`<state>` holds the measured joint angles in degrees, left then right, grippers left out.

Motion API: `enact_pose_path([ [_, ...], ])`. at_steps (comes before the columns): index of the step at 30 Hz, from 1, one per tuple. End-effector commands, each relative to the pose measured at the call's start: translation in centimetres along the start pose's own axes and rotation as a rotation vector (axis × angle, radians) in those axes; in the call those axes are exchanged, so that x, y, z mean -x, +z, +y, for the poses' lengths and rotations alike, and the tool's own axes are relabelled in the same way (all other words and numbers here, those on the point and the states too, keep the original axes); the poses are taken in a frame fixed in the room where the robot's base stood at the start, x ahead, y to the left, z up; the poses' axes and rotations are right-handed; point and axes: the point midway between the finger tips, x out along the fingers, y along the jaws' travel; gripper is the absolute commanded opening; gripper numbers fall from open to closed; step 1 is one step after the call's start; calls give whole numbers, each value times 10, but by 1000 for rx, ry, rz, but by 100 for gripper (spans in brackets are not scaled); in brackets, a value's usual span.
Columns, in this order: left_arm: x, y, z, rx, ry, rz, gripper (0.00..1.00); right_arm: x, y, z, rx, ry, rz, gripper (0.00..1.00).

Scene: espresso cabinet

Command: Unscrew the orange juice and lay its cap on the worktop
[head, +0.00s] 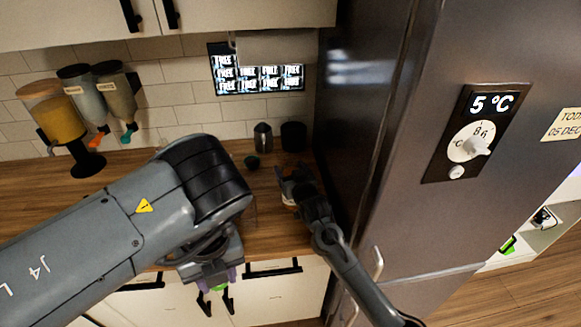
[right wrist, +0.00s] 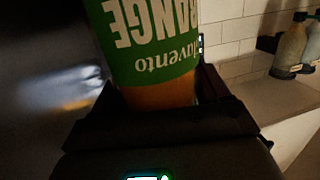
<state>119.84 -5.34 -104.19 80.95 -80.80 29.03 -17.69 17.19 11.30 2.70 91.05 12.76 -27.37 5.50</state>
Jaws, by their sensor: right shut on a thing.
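The orange juice bottle (right wrist: 150,45) fills the upper middle of the right wrist view, with a green label reading "ORANGE" upside down and orange below it. My right gripper (right wrist: 160,110) is shut around it. In the head view my right gripper (head: 294,188) is over the right part of the worktop (head: 270,225), close to the fridge, and mostly hides the bottle. I cannot make out the cap.
The fridge (head: 375,130) stands close on the right. Bare worktop shows in front of the dispensers.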

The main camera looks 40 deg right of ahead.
Motion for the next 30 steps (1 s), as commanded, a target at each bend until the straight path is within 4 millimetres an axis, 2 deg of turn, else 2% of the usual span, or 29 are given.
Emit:
enact_pose_path([
  [8, -2, 0, 0, 0, 0, 0, 2, -3, 25, 0, 0, 0, 2, 0],
  [22, -3, 0, 0, 0, 0, 0, 2, -4, 29, 0, 0, 0, 3, 0],
  [23, -3, 0, 0, 0, 0, 0, 2, -4, 31, 0, 0, 0, 0, 78],
  [27, -3, 0, 0, 0, 0, 0, 2, -4, 31, 0, 0, 0, -1, 100],
  [30, -3, 0, 0, 0, 0, 0, 2, -3, 31, 0, 0, 0, -1, 100],
])
